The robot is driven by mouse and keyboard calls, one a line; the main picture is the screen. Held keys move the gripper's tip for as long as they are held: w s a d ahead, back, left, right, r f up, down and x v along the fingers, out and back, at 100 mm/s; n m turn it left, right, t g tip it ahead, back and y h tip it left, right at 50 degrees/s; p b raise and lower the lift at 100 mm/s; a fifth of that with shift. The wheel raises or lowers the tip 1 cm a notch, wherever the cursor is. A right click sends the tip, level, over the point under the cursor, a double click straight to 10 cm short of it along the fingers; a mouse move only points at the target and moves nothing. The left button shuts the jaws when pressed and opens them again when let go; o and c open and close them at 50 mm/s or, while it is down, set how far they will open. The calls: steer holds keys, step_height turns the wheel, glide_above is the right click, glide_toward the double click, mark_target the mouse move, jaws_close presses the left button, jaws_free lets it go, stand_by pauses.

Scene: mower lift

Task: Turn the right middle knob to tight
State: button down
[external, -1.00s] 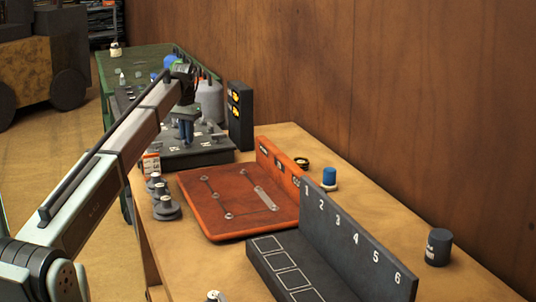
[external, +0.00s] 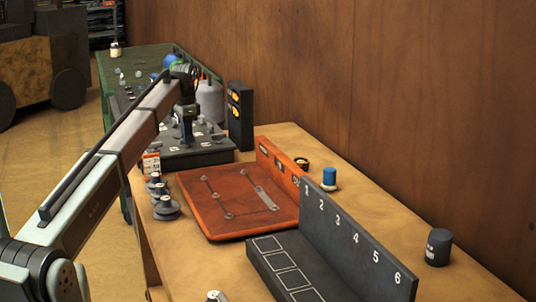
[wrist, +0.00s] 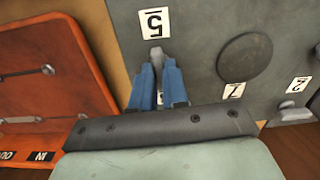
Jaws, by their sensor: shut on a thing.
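The dark grey knob panel (external: 180,159) lies on the bench beyond the orange board. In the wrist view the panel (wrist: 200,30) fills the upper middle and carries white number labels. My gripper (wrist: 157,66) has blue fingers and is shut on a small grey knob (wrist: 155,53) beside the label "5" (wrist: 154,23). The fingers cover most of that knob, and its tight mark cannot be made out. In the external view my gripper (external: 187,143) points down at the panel, with the knob hidden.
A round dark disc (wrist: 245,60) and another grey knob (wrist: 292,113) by label "2" sit on the panel. The orange board (external: 240,200) is close by. A black box with yellow marks (external: 240,115) and a grey cylinder (external: 210,100) stand behind.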

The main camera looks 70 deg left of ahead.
steer(key=shift+m, duration=0.3)
steer(key=c, duration=1.1)
jaws_free()
steer(key=shift+c, duration=0.2)
steer(key=shift+r, duration=0.15)
step_height(320, 180, up, 14)
steer(key=shift+f, duration=0.2)
